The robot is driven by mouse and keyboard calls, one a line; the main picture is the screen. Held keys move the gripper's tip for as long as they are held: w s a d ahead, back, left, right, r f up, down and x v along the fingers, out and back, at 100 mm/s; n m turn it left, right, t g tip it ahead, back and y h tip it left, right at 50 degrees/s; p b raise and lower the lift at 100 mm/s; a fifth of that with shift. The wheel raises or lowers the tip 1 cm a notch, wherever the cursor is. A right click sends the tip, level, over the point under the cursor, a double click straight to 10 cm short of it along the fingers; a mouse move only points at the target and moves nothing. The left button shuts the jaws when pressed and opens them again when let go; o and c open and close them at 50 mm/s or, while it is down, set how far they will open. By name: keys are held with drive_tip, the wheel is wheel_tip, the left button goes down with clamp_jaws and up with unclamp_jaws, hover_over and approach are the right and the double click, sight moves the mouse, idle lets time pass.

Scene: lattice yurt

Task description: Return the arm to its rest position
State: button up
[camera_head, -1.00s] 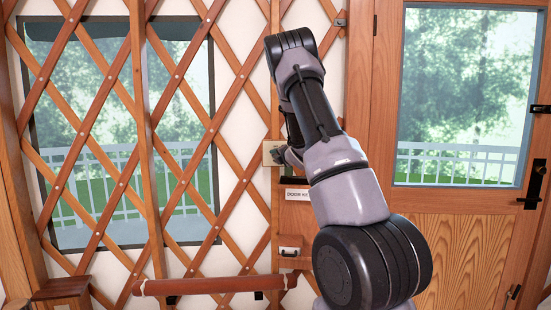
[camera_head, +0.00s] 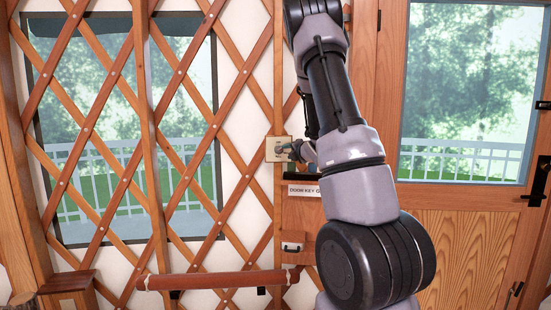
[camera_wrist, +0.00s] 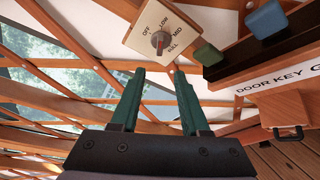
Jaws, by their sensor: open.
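My gripper (camera_wrist: 161,78) is open and empty in the wrist view, its two green fingers apart. Beyond the fingertips is a cream dial plate (camera_wrist: 184,24) marked OFF, LOW, MID and FULL, with a grey knob (camera_wrist: 159,41) at its middle. Nothing lies between the fingers. In the head view my arm rises past the top edge and its far end comes down behind the forearm. There my gripper (camera_head: 297,150) is partly hidden beside the plate (camera_head: 274,156). I cannot tell the exact gap to the knob.
A shelf labelled DOOR KEY (camera_wrist: 268,82) holds a green block (camera_wrist: 208,54) and a blue block (camera_wrist: 266,20), close right of the fingers. A wooden lattice wall (camera_head: 181,70) with a window is left. A wooden door (camera_head: 462,235) stands right. A red-brown rail (camera_head: 215,280) runs low.

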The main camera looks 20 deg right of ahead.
drive_tip(key=s+a+r+m+g+h, duration=0.35)
drive_tip(key=s+r+m, duration=0.7)
drive_tip(key=m, duration=0.35)
drive_tip(key=s+a+m+g+y, duration=0.2)
drive_tip(key=s+a+m, duration=0.4)
drive_tip(key=s, duration=0.8)
drive_tip(key=s+a+m+g+y, duration=0.3)
drive_tip(key=s+a+m, duration=0.4)
drive_tip(key=s+a, duration=0.4)
drive_tip(key=s, duration=0.2)
drive_tip(key=shift+s+a+r+y, duration=0.2)
drive_tip(key=shift+s+a+y, duration=0.15)
drive_tip(key=shift+s, duration=0.05)
